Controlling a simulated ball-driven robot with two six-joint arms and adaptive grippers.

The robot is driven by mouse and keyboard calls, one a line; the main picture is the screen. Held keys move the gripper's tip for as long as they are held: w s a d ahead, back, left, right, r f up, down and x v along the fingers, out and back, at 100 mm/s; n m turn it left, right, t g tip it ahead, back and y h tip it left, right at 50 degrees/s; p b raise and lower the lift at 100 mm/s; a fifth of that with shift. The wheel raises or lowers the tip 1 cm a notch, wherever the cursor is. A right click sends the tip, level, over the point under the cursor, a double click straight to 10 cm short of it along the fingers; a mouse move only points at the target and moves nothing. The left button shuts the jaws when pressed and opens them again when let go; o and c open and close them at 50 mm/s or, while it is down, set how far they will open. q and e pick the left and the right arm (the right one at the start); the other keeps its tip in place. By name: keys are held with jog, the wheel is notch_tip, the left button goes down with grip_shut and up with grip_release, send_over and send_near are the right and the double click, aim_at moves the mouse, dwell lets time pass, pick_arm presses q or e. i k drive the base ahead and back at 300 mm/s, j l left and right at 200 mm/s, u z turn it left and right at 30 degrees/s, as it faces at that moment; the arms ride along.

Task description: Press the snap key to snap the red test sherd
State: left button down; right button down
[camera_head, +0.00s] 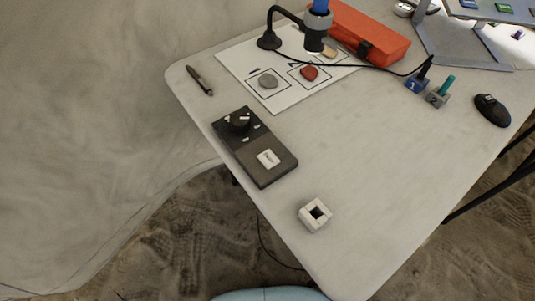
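The dark control box (254,145) lies on the table near its left edge. A white labelled key (268,158) sits on its nearer half, and a black knob (239,121) is on its farther half. The red sherd (309,73) lies in an outlined square on the white sheet (290,97). A dark camera-like device (316,30) with a blue top stands above the sheet, close behind the red sherd. Neither of my grippers is in view.
A grey sherd (268,81) lies on the sheet. A pen (200,80), an orange case (368,35), two small numbered stands (437,98), a mouse (492,110) and a white hollow block (314,214) are on the table.

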aim_at(269, 159)
jog(key=i+j+z, duration=0.1)
jog(key=j+z, duration=0.35)
jog(key=j, duration=0.6)
jog(key=j+z, duration=0.45)
jog(key=j, duration=0.55)
jog(key=k, duration=0.05)
